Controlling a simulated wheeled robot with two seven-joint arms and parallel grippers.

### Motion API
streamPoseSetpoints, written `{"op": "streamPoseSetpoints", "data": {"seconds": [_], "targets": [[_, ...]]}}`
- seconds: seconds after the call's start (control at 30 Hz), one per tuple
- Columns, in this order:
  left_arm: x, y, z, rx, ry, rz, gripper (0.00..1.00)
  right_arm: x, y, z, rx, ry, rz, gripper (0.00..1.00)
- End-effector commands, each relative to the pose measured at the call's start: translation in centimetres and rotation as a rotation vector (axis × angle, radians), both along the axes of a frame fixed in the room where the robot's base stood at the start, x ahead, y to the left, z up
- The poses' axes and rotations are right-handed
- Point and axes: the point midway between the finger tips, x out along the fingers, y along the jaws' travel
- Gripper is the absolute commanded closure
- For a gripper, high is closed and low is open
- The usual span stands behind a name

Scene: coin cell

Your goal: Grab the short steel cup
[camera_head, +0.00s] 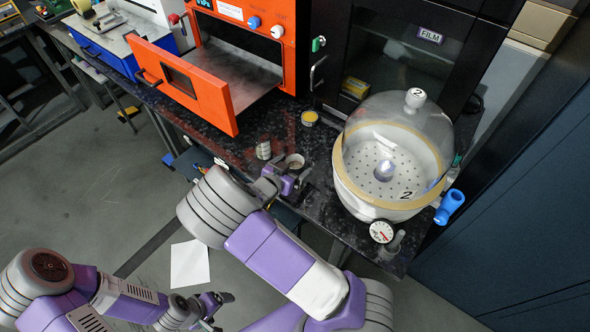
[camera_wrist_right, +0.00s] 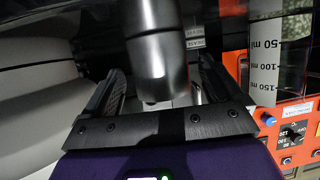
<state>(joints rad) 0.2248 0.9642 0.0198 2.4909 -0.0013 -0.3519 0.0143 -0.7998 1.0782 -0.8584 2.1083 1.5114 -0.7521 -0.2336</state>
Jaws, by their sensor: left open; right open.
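A short steel cup (camera_head: 295,160) stands on the dark speckled bench, with its open top showing. My right gripper (camera_head: 285,181) is open right at the cup, on its near side. In the right wrist view a dark grey steel cylinder (camera_wrist_right: 160,50), which looks like this cup, shows between the spread fingers of the right gripper (camera_wrist_right: 162,95). Gaps show on both sides, and I cannot tell whether either finger touches it. My left gripper (camera_head: 214,304) is open, low over the floor and away from the bench.
A graduated beaker (camera_head: 263,150) stands just left of the cup; it also shows in the wrist view (camera_wrist_right: 264,65). A glass-domed desiccator (camera_head: 345,185) stands close on the right. The orange oven (camera_head: 225,105) has its door open. A yellow-topped jar (camera_head: 309,118) stands behind.

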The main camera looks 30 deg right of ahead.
Motion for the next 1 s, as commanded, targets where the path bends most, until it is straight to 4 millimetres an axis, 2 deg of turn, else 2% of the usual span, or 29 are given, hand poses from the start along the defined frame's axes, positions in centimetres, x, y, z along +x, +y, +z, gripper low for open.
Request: {"op": "streamPoseSetpoints", "data": {"seconds": [0.1, 0.37, 0.47, 0.77, 1.0], "targets": [[0.00, 0.01, -0.70, 0.000, 0.000, 0.000, 0.15, 0.61, -1.13, -0.71, 0.000, -0.001, 0.000, 0.08], [0.01, 0.00, -0.65, 0.000, 0.000, 0.000, 0.15, 0.83, -1.37, -0.65, 0.002, -0.001, 0.002, 0.08], [0.01, 0.00, -0.65, 0.000, 0.000, 0.000, 0.15, 0.82, -1.38, -0.66, 0.002, -0.001, 0.001, 0.20], [0.01, 0.00, -0.66, 0.000, 0.000, 0.000, 0.15, 0.81, -1.36, -0.66, 0.002, -0.001, 0.001, 0.66], [0.00, 0.00, -0.65, 0.000, 0.000, 0.000, 0.15, 0.81, -1.36, -0.63, 0.002, -0.001, 0.001, 0.67]]}}
